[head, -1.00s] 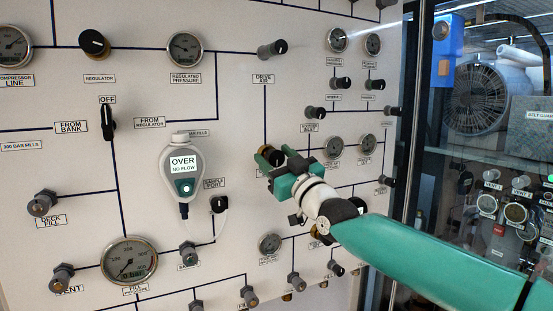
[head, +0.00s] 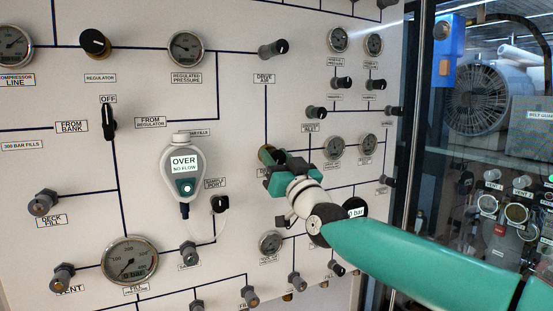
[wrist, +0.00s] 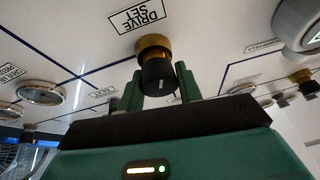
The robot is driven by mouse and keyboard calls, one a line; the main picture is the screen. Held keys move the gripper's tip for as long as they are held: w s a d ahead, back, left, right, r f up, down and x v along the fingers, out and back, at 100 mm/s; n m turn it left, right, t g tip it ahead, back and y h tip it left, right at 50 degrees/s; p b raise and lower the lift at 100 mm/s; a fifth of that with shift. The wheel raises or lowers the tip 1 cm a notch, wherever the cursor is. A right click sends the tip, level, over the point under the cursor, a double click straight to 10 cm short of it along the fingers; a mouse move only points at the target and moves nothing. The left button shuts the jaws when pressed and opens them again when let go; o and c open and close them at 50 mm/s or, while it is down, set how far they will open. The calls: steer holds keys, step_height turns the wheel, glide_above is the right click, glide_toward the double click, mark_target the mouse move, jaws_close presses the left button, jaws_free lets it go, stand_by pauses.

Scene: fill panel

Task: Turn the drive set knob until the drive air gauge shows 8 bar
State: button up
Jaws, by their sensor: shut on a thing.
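The drive set knob, black with a brass collar, shows in the wrist view (wrist: 157,76) under its DRIVE SET label (wrist: 138,15). My gripper (wrist: 159,80) has one finger on each side of the knob and is shut on it. In the head view my gripper (head: 273,163) is against the panel and covers most of the knob (head: 266,153). A dark round face with a white display (head: 356,212) ending in "0 bar" is partly behind my arm; its left part is hidden. I cannot tell whether it is the drive air gauge.
The DRIVE AIR knob (head: 273,48) is above my gripper. Small gauges (head: 334,147) and several knobs stand close on the right. A handheld analyser reading OVER, NO FLOW (head: 183,170) hangs at left. The fill gauge (head: 130,260) is at lower left.

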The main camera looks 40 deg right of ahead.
steer(key=m+h, duration=0.2)
steer(key=m, duration=0.1)
steer(key=m+g+h, duration=0.1)
steer(key=m, duration=0.3)
steer(key=shift+g+h, duration=0.3)
steer(key=shift+h, duration=0.1)
steer(key=shift+d+m+g+h, duration=0.1)
steer(key=shift+m+g+h, duration=0.45)
steer(key=shift+m, duration=1)
steer(key=shift+m+g+h, duration=0.45)
steer(key=shift+m+h, duration=0.1)
steer(key=shift+m, duration=1)
steer(key=o, duration=0.9)
steer(key=shift+s+d, duration=0.1)
steer(key=shift+o, duration=0.2)
steer(key=v, duration=1.3)
steer(key=shift+s+a, duration=0.2)
steer(key=shift+a, duration=0.25)
steer(key=shift+o, duration=0.3)
